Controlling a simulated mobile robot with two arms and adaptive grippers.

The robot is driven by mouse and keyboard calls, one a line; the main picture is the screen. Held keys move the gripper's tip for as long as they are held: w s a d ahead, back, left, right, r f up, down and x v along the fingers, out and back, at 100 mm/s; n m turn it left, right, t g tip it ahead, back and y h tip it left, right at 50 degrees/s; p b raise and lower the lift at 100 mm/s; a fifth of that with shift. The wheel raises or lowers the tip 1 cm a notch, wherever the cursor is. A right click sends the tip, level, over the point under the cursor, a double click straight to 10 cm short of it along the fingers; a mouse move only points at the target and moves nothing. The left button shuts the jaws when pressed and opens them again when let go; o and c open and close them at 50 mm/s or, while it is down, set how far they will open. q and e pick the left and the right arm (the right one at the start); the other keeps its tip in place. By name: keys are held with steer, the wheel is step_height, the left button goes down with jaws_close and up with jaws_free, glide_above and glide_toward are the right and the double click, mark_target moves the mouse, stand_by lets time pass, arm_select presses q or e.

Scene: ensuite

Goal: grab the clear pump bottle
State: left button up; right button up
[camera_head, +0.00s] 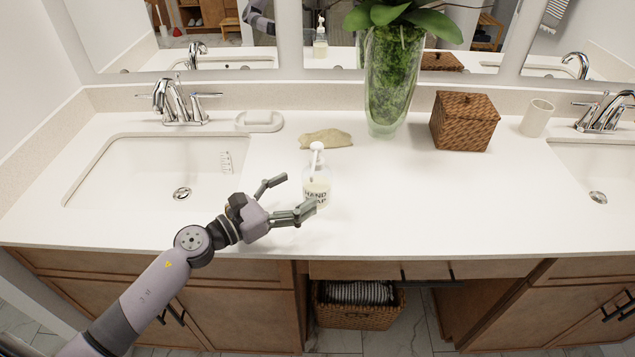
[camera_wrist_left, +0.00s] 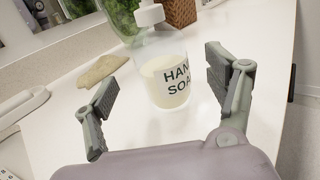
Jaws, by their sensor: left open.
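The clear pump bottle (camera_head: 317,180) stands upright on the white counter, with a white pump top and a "HAND SOAP" label. In the left wrist view the bottle (camera_wrist_left: 165,75) is ahead, between the two fingers and just beyond their tips. My left gripper (camera_head: 296,193) is open and empty, at the bottle's left and near side. In the left wrist view the open fingers of the left gripper (camera_wrist_left: 160,88) frame the bottle with space on both sides. My right gripper is not in view.
A tan cloth-like item (camera_head: 326,138) lies behind the bottle. A glass vase (camera_head: 393,80) with a plant, a wicker box (camera_head: 464,121) and a cup (camera_head: 537,117) stand at the back. A soap dish (camera_head: 259,121) and sink (camera_head: 150,170) are left. The counter right of the bottle is clear.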

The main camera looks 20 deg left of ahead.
mark_target(305, 183)
arm_select(q)
steer(key=shift+w+d, duration=0.4)
steer(key=shift+w, duration=0.2)
steer(key=shift+w+d+r+p, duration=0.2)
steer(key=shift+p, duration=0.15)
steer(key=p+x, duration=0.2)
steer(key=x, duration=0.1)
steer(key=shift+w+d+r, duration=0.2)
steer(key=shift+w+r, duration=0.05)
steer(key=shift+r, duration=0.15)
steer(key=shift+w+d+f, duration=0.15)
steer(key=shift+w+d, duration=0.2)
steer(key=shift+w, duration=0.1)
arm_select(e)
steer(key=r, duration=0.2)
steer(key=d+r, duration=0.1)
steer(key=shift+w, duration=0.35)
arm_select(q)
steer(key=shift+c, duration=0.4)
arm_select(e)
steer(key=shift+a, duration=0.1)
arm_select(q)
steer(key=c, duration=0.7)
steer(key=shift+a, duration=0.1)
steer(key=c, duration=0.8)
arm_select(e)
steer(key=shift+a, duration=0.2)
arm_select(q)
steer(key=shift+c, duration=0.2)
